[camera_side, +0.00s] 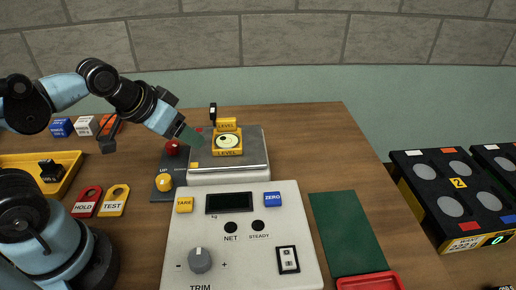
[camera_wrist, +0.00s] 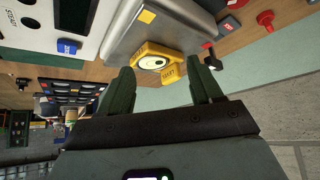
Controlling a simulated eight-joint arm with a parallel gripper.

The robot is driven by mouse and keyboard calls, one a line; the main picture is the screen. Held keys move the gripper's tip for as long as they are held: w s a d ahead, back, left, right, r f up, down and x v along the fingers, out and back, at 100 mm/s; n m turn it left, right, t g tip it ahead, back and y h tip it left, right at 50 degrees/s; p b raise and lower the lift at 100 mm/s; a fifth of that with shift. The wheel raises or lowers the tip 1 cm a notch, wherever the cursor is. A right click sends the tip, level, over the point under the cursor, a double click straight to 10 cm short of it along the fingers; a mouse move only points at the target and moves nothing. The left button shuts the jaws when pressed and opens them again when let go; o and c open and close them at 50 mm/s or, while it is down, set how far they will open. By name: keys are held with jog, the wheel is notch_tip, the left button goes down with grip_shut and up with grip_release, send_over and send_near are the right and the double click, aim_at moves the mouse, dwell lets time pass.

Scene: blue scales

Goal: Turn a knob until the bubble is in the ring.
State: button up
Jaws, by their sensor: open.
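A yellow bubble level (camera_side: 227,151) marked LEVEL sits on the metal pan (camera_side: 257,160) of a scale. Its pale round dial has a small dark ring; the bubble is too small to place. A red knob (camera_side: 173,147) and a yellow knob (camera_side: 165,181) stand left of the pan, near an UP label. A grey TRIM knob (camera_side: 200,260) is on the scale's front panel. My gripper (camera_side: 192,138) is above the pan's left side, left of the level. In the wrist view, my gripper (camera_wrist: 160,86) has its green fingers apart and empty, with the level (camera_wrist: 157,52) beyond them.
A yellow tray (camera_side: 68,180) and HOLD (camera_side: 87,201) and TEST (camera_side: 114,201) tags lie left. A green mat (camera_side: 346,232) and red tray (camera_side: 369,282) lie right. A black rack (camera_side: 406,176) stands farther right. A small black post (camera_side: 213,112) stands behind the level.

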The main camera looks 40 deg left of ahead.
dwell(0.5)
jog(key=a, duration=0.1)
jog(key=m+g, duration=0.2)
jog(key=g, duration=0.5)
send_over(172, 144)
notch_tip(172, 144, down, 11)
jog(key=shift+f, duration=0.2)
jog(key=c, duration=1.1)
jog(key=shift+o, duration=0.2)
